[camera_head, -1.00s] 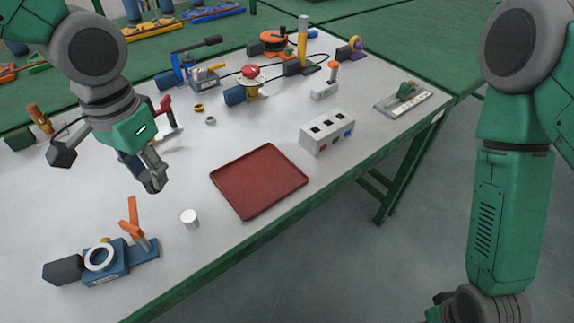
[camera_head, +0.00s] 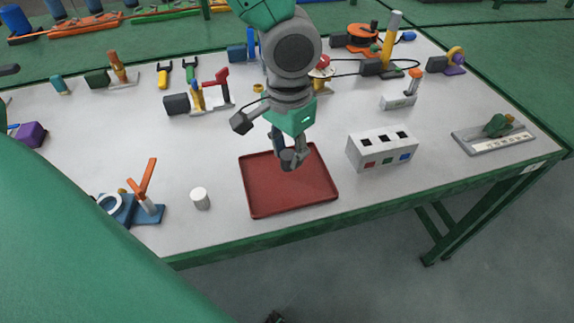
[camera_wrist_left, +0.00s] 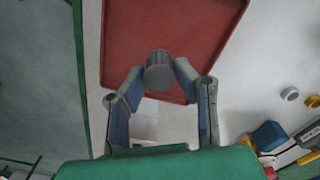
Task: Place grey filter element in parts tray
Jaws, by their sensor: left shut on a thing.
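The grey filter element (camera_wrist_left: 159,71) is a short grey cylinder held between the two fingertips of my left gripper (camera_wrist_left: 160,78). In the head view my left gripper (camera_head: 291,160) points down over the dark red parts tray (camera_head: 262,198), over its back part. The fingers partly hide the element (camera_head: 288,160) there. The wrist view shows the element in front of the tray (camera_wrist_left: 180,30), near one edge. I cannot tell the exact gap between element and tray floor. The tray looks empty. My right gripper is not clearly seen.
A white cylinder (camera_head: 200,198) stands left of the tray, with a blue device (camera_head: 130,208) with orange handles beyond it. A white box with coloured buttons (camera_head: 382,149) stands close on the right. Several tools and parts lie behind. The table's green front edge (camera_head: 330,216) is near the tray.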

